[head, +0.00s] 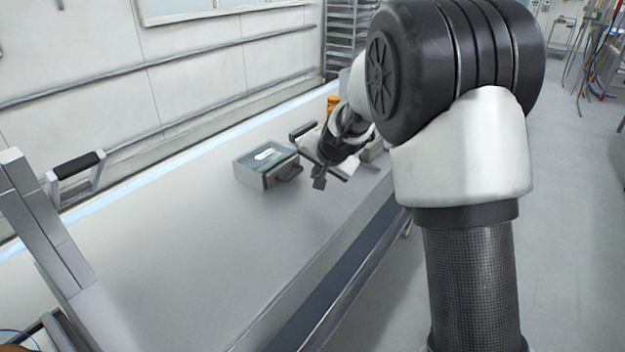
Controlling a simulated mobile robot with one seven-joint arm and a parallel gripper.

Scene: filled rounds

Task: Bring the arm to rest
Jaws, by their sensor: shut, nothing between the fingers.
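My arm rises at the right of the head view and reaches away over the long grey table (190,235). My gripper (319,184) is small in this view, pointing down above the table near its right edge. It is shut and holds nothing. It is just right of a grey box with a glassy top (262,164) and a dark handle (289,173). I cannot tell whether the gripper touches the handle. My arm's wrist hides part of what stands behind it.
Behind my gripper are a flat item with a dark bar (303,130) and an orange object (332,103), both partly hidden. A grey frame with a black-gripped handle (78,165) stands at the left. A rack (348,40) stands at the far end. The table's near middle is clear.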

